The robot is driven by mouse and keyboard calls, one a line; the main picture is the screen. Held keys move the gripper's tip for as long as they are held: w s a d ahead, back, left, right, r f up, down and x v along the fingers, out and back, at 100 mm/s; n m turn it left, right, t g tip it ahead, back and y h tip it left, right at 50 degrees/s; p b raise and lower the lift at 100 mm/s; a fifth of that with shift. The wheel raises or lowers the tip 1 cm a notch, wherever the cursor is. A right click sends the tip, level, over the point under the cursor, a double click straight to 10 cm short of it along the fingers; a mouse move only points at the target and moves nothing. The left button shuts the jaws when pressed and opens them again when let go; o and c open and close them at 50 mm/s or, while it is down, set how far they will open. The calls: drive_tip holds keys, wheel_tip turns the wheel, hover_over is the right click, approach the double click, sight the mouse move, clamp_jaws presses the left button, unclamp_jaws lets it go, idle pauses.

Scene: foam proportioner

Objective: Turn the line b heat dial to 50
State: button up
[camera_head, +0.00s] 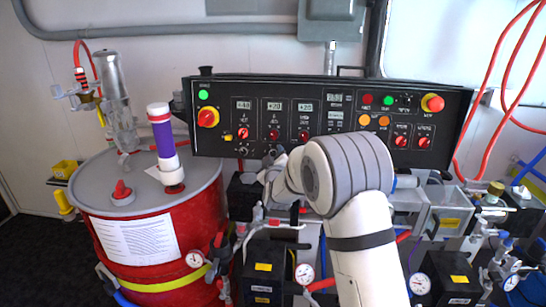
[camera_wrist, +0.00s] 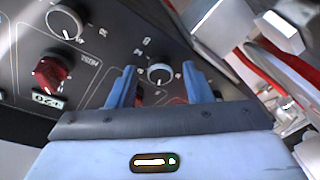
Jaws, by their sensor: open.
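The black control panel (camera_head: 330,100) carries several small displays with red dials under them. In the wrist view, my gripper (camera_wrist: 159,70) is open, with its two blue fingers pointing at the panel. A round grey dial (camera_wrist: 160,74) with a pale rim shows between the fingertips, with a gap on both sides. I cannot tell how far the fingers are from the panel, nor read this dial's label or setting, so I cannot tell if it is the line b heat dial. In the head view, my arm hides the panel's lower middle.
A red knob (camera_wrist: 50,72) beside a small number display and another grey dial (camera_wrist: 66,22) lie left of the fingers. A red drum (camera_head: 150,235) stands left of the panel. Gauges, hoses and black units crowd the space below it.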

drive_tip(key=shift+c, duration=0.3)
drive_tip(key=c, duration=0.9)
drive_tip(key=shift+c, duration=0.2)
drive_tip(key=shift+f+b, duration=0.2)
drive_tip(key=shift+b, duration=0.4)
drive_tip(key=m+b, duration=0.2)
drive_tip(key=b, duration=0.1)
drive_tip(key=shift+a+f+t+h, duration=0.1)
drive_tip(key=shift+f+t+h, duration=0.15)
drive_tip(key=shift+t+h, duration=0.05)
drive_tip(key=m+b, duration=0.3)
drive_tip(key=b, duration=0.1)
drive_tip(key=shift+m+h, duration=0.3)
drive_tip(key=m+b, duration=0.1)
drive_tip(key=m, duration=0.1)
drive_tip(key=m+h+b, duration=0.1)
drive_tip(key=m+b, duration=0.1)
drive_tip(key=shift+a+r+h, duration=0.15)
drive_tip(key=shift+h, duration=0.15)
drive_tip(key=shift+r+m+h+b, duration=0.15)
drive_tip(key=shift+m+h+b, duration=0.5)
drive_tip(key=shift+m, duration=1.75)
